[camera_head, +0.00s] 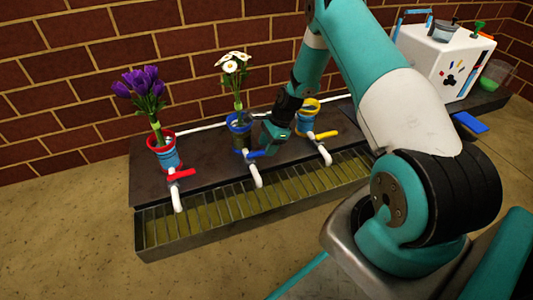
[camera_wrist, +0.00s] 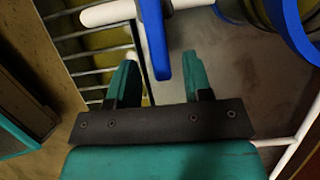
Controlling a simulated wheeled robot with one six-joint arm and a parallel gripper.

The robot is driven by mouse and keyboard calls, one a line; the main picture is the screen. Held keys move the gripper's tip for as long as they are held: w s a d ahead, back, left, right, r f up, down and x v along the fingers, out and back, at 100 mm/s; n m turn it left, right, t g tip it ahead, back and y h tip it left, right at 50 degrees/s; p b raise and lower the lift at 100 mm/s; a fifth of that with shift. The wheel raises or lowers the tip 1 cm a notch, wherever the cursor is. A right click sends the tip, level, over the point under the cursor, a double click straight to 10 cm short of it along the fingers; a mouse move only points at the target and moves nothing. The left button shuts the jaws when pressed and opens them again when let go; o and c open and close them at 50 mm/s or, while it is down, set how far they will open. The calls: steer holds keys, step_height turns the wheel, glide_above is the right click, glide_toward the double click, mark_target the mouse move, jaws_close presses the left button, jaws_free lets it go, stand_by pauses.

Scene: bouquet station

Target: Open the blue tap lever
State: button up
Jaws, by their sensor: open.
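The blue tap lever (camera_head: 252,154) sits on the middle white tap (camera_head: 256,176) at the front of the dark shelf. My gripper (camera_head: 270,146) is right beside the lever, at its right end, in the head view. In the wrist view, the blue lever (camera_wrist: 154,38) reaches down into the gap between the two teal fingers of my gripper (camera_wrist: 159,62). The fingers are open and stand apart on either side of the lever's end. I cannot tell whether either finger touches it.
A red-lever tap (camera_head: 181,174) stands to the left and a yellow-lever tap (camera_head: 325,135) to the right. Behind the blue one is a blue-rimmed vase (camera_head: 238,121) with white flowers. A slatted drain grate (camera_head: 215,208) lies in front. A white box (camera_head: 446,62) stands at back right.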

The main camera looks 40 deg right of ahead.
steer(key=shift+w+a+f, duration=0.1)
steer(key=shift+a+f, duration=0.1)
steer(key=shift+f, duration=0.3)
jaws_close()
steer(key=shift+r, duration=0.1)
